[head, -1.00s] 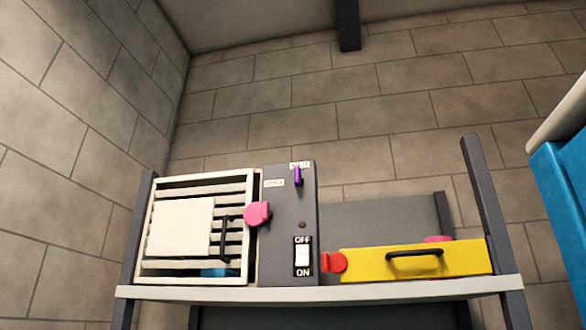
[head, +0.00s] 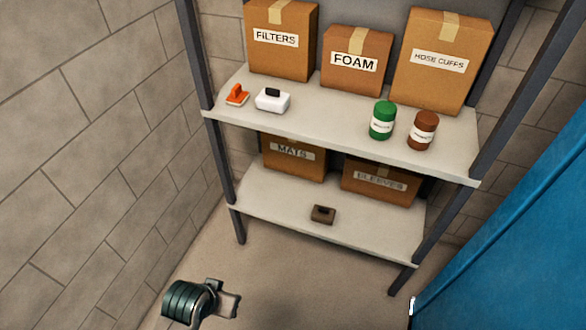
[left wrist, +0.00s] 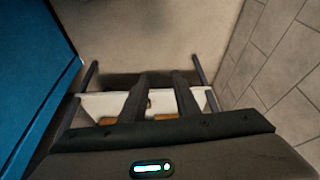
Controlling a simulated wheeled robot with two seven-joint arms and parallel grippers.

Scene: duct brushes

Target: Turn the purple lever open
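The purple lever and its grey panel are not in either view now. My left gripper (left wrist: 162,84) shows in the left wrist view, with its two dark fingers spread apart and nothing between them. It points toward the shelf unit from some distance and touches nothing that I can see. A green-ringed part of my left arm shows at the bottom left of the head view. My right gripper is out of view.
The upper shelf (head: 330,132) holds cardboard boxes (head: 358,62), an orange tool (head: 237,95), a white block (head: 273,100), a green jar (head: 382,121) and a brown jar (head: 423,131). The lower shelf (head: 270,205) holds two boxes and a small brown block (head: 323,215). A blue surface (head: 510,230) stands right.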

